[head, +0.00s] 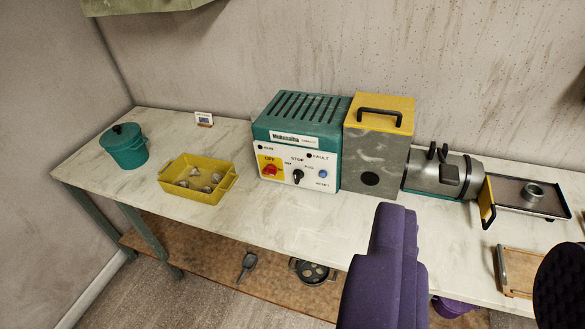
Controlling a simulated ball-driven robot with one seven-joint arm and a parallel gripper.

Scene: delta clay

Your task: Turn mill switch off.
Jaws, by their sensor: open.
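The mill's control box (297,130), teal with a white front panel, stands on the bench against the wall. At its front left is a red rotary switch (270,170) on a yellow plate, with OFF lettered above it. The red handle looks tilted, but its exact setting is too small to read. Right of it on the panel are a black knob (297,177) and a blue button (323,173). My gripper (480,245) is at the lower right, open and empty, with one purple part and one dark pad in view. It is well apart from the switch.
A grey box with a yellow lid (380,115) and a metal drum (445,174) stand right of the control box. A yellow tray (195,192) of small pieces and a teal pot (124,147) are left. The bench front before the switch is clear.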

